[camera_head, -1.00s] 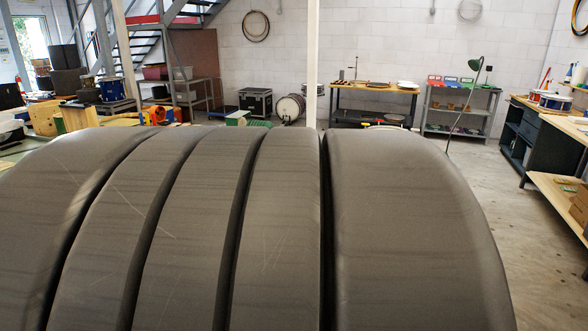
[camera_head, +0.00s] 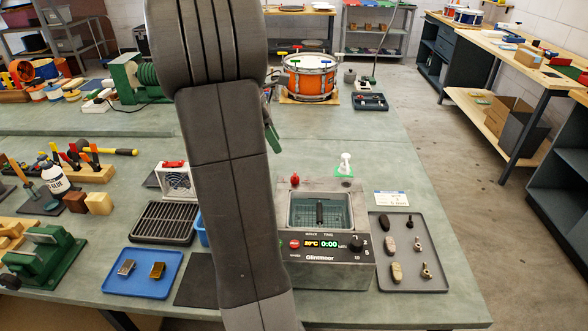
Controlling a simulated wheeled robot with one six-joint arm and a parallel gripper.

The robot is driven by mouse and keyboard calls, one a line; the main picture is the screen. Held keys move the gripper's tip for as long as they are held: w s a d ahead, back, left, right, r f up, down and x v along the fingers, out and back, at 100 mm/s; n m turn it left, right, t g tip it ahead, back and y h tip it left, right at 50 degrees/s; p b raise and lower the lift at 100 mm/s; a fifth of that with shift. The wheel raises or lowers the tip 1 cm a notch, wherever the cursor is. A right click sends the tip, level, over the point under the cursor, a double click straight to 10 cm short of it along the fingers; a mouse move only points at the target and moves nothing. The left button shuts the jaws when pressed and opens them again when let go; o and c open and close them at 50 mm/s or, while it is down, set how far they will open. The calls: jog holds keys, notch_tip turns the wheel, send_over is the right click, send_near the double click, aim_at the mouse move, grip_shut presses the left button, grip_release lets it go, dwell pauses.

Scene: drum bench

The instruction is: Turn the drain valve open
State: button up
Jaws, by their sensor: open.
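A grey Glintmoor bath unit (camera_head: 320,274) with a lit display and a basket in its tank stands on the green bench top. A small red knob (camera_head: 295,181) stands upright at its back left corner. A white fitting (camera_head: 345,163) on a green base stands at its back right. I cannot tell which part, if any, is the drain valve. My arm crosses the view just left of the unit and covers part of the bench. My gripper is not clearly seen. A small dark and green piece (camera_head: 272,137) shows at the arm's right edge; I cannot tell what it is.
A grey tray (camera_head: 408,278) with several small parts lies right of the unit. A blue tray (camera_head: 142,287) and a black rack (camera_head: 163,223) lie left of my arm. An orange drum (camera_head: 310,78) stands behind. The bench between drum and unit is mostly clear.

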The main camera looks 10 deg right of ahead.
aim_at(292, 177)
jog(key=x, duration=1.2)
jog(key=c, duration=0.9)
